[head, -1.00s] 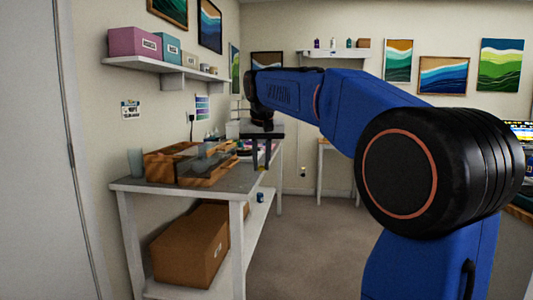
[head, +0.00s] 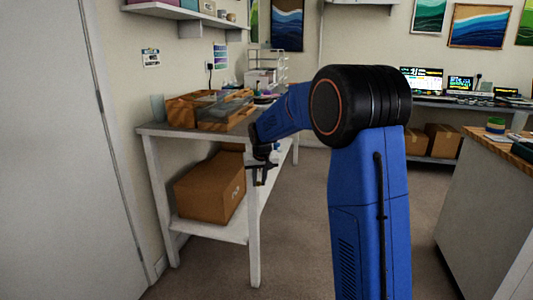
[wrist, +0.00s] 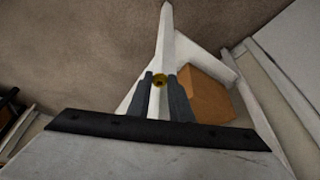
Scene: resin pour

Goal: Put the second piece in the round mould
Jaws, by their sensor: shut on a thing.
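My gripper (head: 262,178) hangs fingers down in front of the workbench's near right corner in the head view. In the wrist view my gripper (wrist: 159,84) is shut on a small dark-yellow round piece (wrist: 159,78), held between the fingertips. In the head view the piece is too small to make out. I cannot pick out the round mould in either current view. The white workbench (head: 151,130) stands left of my arm, with wood-edged trays (head: 182,111) on its top; my arm hides part of its far end.
A wood-topped counter (head: 490,190) is at right. Carpet (head: 290,235) is open between bench and counter.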

